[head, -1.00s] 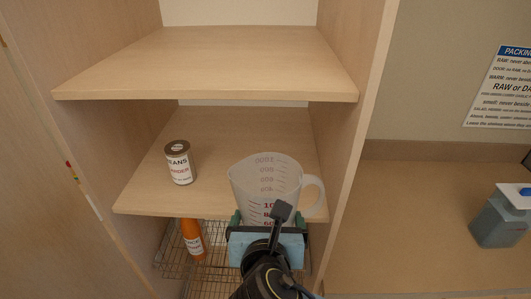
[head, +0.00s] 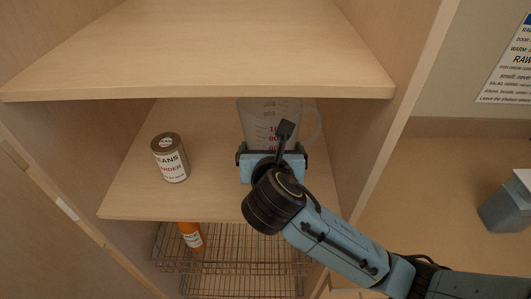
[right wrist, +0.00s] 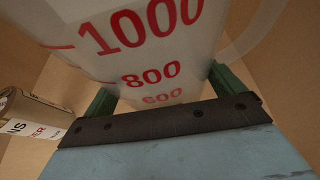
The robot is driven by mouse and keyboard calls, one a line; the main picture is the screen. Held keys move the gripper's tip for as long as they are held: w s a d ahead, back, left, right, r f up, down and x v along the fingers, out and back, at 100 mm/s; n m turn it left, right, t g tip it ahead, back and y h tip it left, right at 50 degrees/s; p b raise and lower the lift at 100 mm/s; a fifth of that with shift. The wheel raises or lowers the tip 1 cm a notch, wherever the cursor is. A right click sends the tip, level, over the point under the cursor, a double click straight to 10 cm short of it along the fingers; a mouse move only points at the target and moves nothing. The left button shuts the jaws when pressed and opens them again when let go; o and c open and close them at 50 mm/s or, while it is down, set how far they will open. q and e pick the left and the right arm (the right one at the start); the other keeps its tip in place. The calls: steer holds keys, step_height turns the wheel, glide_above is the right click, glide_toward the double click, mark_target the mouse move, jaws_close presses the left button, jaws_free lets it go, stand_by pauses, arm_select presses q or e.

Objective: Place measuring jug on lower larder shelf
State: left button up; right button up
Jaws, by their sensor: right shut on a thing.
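The measuring jug (head: 262,118) is translucent with red markings and a handle on its right. It is upright inside the larder, over the lower shelf (head: 215,200) and partly below the upper shelf's front edge, which hides its top in the head view. My right gripper (head: 272,157) is shut on the jug from the front; the green fingers sit on both sides of it in the right wrist view (right wrist: 160,100). The gripper hides the jug's base, so I cannot tell whether it touches the shelf. My left gripper is not in view.
A beans can (head: 170,158) stands on the lower shelf, left of the jug with a gap between. The upper shelf (head: 200,60) is empty. A wire basket (head: 230,250) with an orange bottle (head: 191,236) is below. A grey container (head: 508,205) stands on the right counter.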

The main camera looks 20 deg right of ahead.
steer(key=f, duration=0.3)
steer(key=shift+s, duration=0.4)
steer(key=shift+f, duration=0.15)
steer(key=shift+w, duration=0.15)
steer(key=o, duration=0.6)
steer(key=shift+f, duration=0.15)
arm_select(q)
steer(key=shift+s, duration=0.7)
arm_select(e)
steer(key=shift+o, duration=0.5)
steer(key=shift+r, duration=0.2)
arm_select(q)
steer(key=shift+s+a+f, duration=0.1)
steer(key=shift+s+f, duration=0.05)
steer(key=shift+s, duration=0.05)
arm_select(e)
steer(key=v, duration=1.2)
steer(key=shift+f, duration=0.1)
